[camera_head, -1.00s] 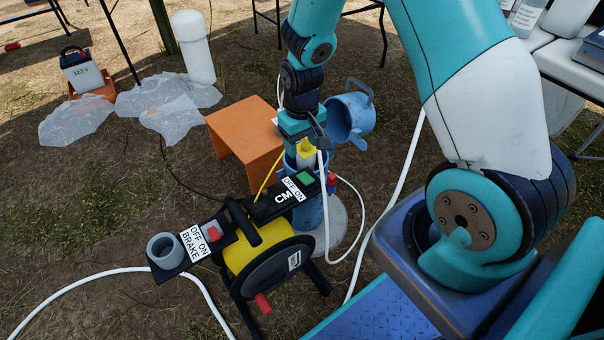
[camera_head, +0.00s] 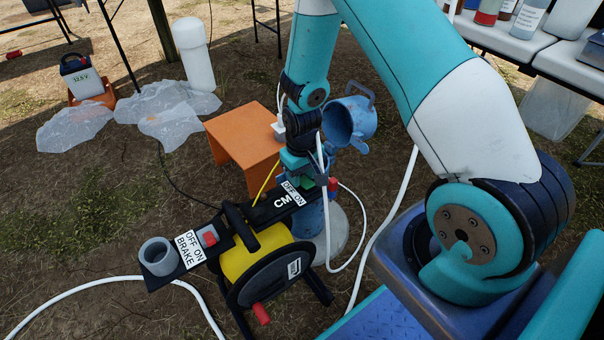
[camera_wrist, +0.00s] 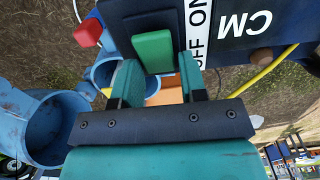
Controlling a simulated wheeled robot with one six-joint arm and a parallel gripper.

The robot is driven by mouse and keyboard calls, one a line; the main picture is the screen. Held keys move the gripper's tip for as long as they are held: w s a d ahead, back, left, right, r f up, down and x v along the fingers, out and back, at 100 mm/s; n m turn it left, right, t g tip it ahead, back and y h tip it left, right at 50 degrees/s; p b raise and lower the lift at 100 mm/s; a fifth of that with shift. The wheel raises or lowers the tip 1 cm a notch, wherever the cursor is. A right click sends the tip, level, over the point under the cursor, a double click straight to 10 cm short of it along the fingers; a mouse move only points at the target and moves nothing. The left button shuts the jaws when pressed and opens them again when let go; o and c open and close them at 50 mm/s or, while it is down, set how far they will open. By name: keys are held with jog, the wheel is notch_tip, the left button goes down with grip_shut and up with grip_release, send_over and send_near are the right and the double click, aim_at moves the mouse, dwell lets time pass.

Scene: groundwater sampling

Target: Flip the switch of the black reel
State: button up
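The black reel has a yellow drum (camera_head: 258,258) and stands on the ground, with a black panel (camera_head: 262,212) along its top. The panel's far end carries "OFF ON" and "CM" labels and a green switch (camera_wrist: 153,52). My gripper (camera_wrist: 158,63) is at this end, its two teal fingers apart with the green switch between them or just beyond their tips. I cannot tell whether they touch it. In the head view my gripper (camera_head: 308,178) largely covers the switch. A red switch (camera_head: 209,238) by the "OFF ON BRAKE" label is at the panel's near end.
A blue jug-like vessel (camera_head: 349,120) and an orange stand (camera_head: 243,138) are behind the reel. A white hose (camera_head: 323,215) runs beside my gripper. A grey cup (camera_head: 158,256) is at the panel's near end.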

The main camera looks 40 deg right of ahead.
jog(key=c, duration=0.5)
jog(key=shift+s+t+b, duration=0.2)
jog(key=shift+t+b, duration=0.1)
jog(key=shift+t, duration=0.5)
jog(key=shift+s+t+b, duration=0.2)
jog(key=shift+t+b, duration=0.1)
jog(key=shift+t, duration=0.5)
jog(key=shift+s+r+t+b, duration=0.1)
jog(key=shift+r+t+b, duration=0.2)
jog(key=shift+t, duration=0.4)
jog(key=shift+f, duration=0.1)
jog(key=o, duration=0.9)
jog(key=shift+o, duration=0.2)
